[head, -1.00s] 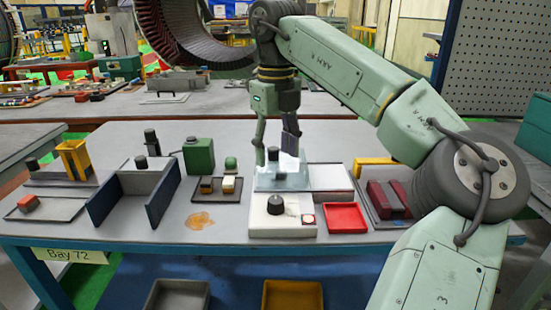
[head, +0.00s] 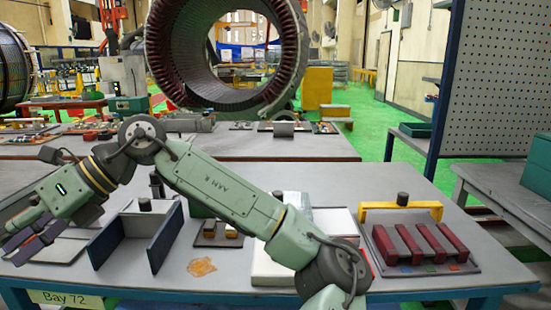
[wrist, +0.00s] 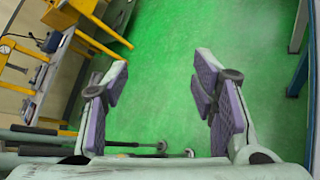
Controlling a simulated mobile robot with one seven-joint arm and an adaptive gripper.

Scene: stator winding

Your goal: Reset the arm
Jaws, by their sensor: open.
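My gripper (head: 28,238) is at the far left in the head view, out past the left part of the workbench (head: 375,287), with its fingers pointing left and down. In the wrist view, my gripper (wrist: 165,85) has its two purple-padded fingers wide apart with nothing between them. Behind the fingers is green floor (wrist: 165,55).
A blue-grey divider (head: 108,240) stands near my wrist. A tray with red bars (head: 425,243) and a yellow bracket (head: 401,206) is at the right. A pegboard (head: 497,75) rises behind. In the wrist view, yellow frames (wrist: 100,30) are at left and a blue post (wrist: 300,72) at right.

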